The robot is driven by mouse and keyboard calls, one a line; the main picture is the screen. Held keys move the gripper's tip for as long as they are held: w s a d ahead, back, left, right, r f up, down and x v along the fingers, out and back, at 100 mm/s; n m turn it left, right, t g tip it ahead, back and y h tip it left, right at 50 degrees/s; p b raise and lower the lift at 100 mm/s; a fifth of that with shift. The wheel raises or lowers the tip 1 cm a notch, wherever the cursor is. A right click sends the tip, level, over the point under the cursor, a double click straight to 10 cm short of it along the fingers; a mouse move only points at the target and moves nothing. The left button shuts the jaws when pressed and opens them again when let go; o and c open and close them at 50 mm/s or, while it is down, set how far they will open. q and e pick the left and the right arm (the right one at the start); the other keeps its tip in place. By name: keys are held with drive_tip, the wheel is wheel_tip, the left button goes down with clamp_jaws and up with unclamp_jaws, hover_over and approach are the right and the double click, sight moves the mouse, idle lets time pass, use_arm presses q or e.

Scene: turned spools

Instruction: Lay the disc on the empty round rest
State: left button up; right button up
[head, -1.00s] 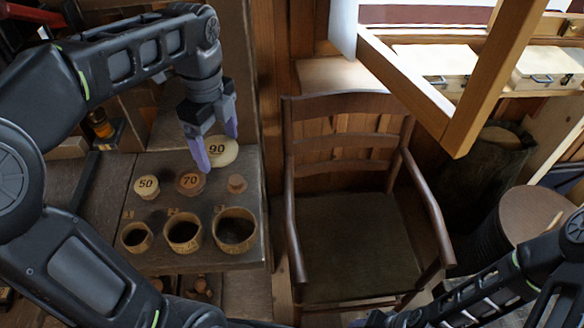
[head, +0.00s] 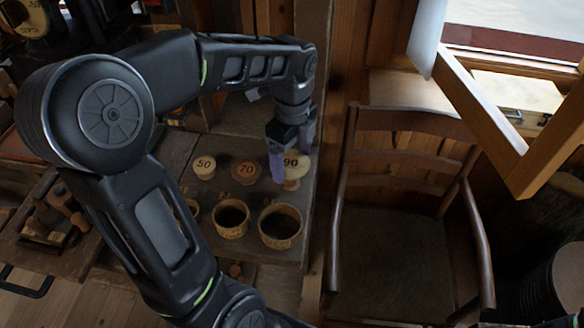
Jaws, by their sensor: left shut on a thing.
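The pale round disc marked 90 (head: 298,163) is in my left gripper (head: 292,165), whose purple fingers are shut on it. The fingers hide part of the disc. The small round wooden rest (head: 291,185) shows just below the disc, at the right end of the row. I cannot tell whether disc and rest touch. Left of it, a darker disc marked 70 (head: 246,173) and a pale disc marked 50 (head: 204,168) sit on their own places in the same row. My right gripper is out of view.
Wooden cups stand in front of the row: a middle one (head: 232,219), a larger right one (head: 280,226), and a left one mostly hidden by my arm. A wooden armchair (head: 400,215) stands right of the bench. Small turned pieces (head: 62,205) lie on a board at left.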

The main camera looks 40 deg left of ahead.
sight(292, 164)
use_arm(q)
drive_tip(key=shift+f, duration=0.2)
drive_tip(key=shift+f, duration=1.75)
drive_tip(key=shift+f, duration=0.2)
drive_tip(key=o, duration=1.3)
drive_tip(key=shift+c, duration=0.2)
wheel_tip(292, 164, up, 12)
drive_tip(key=shift+r, duration=0.2)
